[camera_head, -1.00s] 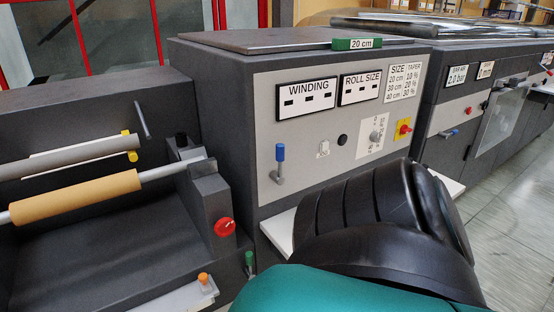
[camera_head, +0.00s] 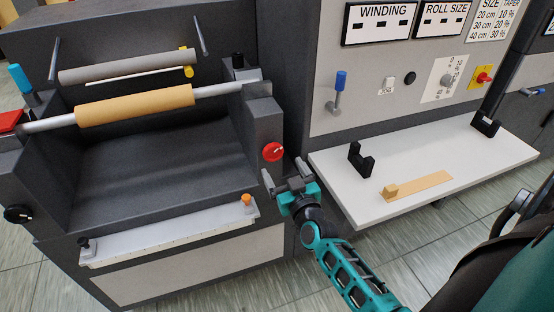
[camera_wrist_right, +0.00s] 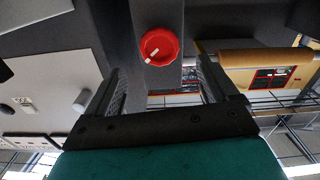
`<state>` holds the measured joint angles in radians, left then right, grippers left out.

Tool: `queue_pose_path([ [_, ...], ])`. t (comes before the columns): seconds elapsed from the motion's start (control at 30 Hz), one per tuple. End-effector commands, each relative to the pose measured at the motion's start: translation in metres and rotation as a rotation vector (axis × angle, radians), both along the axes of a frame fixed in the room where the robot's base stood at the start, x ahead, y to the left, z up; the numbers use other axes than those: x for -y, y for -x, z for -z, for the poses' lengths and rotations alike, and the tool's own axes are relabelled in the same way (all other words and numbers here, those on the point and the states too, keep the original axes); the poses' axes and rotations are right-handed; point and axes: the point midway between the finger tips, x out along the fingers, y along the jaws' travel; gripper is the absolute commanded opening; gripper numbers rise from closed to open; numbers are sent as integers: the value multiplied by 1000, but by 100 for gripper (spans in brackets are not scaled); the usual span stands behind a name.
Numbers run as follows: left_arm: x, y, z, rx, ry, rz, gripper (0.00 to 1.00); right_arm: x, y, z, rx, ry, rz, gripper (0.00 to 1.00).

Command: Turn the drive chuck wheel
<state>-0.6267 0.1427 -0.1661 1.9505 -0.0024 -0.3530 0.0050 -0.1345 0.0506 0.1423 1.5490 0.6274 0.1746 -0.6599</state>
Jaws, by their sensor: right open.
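The red wheel (camera_head: 273,152) with a white mark sits on the front of the winding stand's right bearing block. I take it to be the drive chuck wheel. My right gripper (camera_head: 286,177) is open and empty just below and in front of it, apart from it. In the right wrist view the wheel (camera_wrist_right: 160,47) shows whole, ahead of the gap between the two spread fingers (camera_wrist_right: 158,80). Its white mark is tilted. A shaft with a tan core (camera_head: 135,103) rests between the stand's two side blocks. My left gripper is not in view.
A white shelf (camera_head: 350,205) with black holders and a tan strip (camera_head: 420,187) juts out right of my right gripper. A white ledge (camera_head: 165,235) with an orange knob (camera_head: 246,200) lies below left of the wheel. The control panel (camera_head: 325,120) stands behind the shelf.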

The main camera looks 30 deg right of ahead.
Motion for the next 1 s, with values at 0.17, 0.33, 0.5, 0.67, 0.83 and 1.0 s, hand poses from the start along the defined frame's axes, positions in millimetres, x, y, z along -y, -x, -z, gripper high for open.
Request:
queue_pose_path([
  [0.17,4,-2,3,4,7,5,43,8,-32,0,1,1,0,87],
  [0.33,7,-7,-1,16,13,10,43,12,-49,1,0,1,-1,87],
  [0.5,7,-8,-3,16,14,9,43,13,-55,0,0,1,-1,87],
  [0.67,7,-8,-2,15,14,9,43,13,-56,0,-1,1,-1,87],
  [0.83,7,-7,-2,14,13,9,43,13,-55,0,-1,1,-1,77],
  [1.0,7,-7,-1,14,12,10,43,13,-55,0,-1,1,-1,61],
])
